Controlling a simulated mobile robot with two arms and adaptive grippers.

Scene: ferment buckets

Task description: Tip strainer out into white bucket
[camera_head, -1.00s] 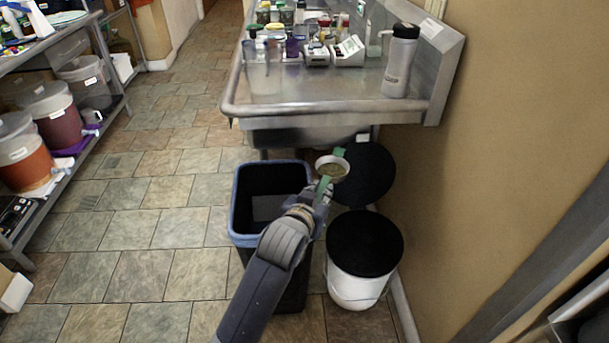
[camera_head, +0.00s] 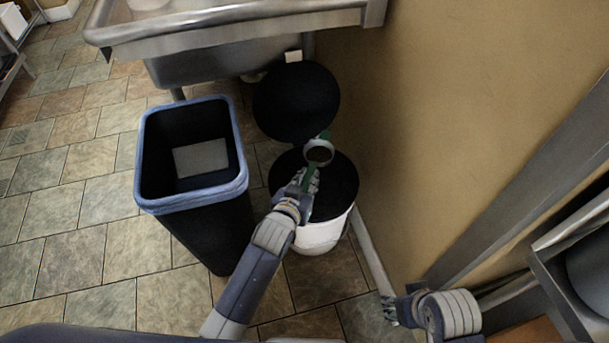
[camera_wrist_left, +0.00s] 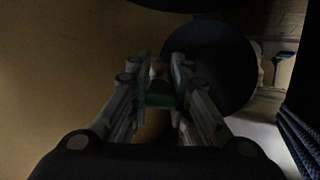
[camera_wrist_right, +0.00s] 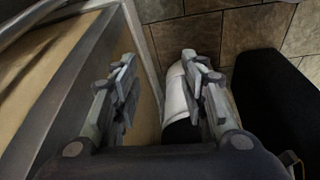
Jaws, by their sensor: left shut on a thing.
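The strainer (camera_head: 319,152) is small and round with a pale rim and a green handle. My left gripper (camera_head: 307,180) is shut on its handle; green also shows between the fingers in the left wrist view (camera_wrist_left: 160,100). The strainer is over the far part of the white bucket's round black top. What it holds is too dark to make out. The white bucket (camera_head: 322,236) stands on the floor, partly behind my left arm; I cannot tell if its black top is a lid or a dark opening. My right gripper (camera_wrist_right: 160,95) is open and empty, low by the wall.
A black bin (camera_head: 210,232) with a blue rim stands left of the bucket. Another round black top (camera_head: 296,102) lies behind it, by the steel sink (camera_head: 225,62). The tan wall (camera_head: 450,110) is close on the right. Tiled floor (camera_head: 65,250) is clear at left.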

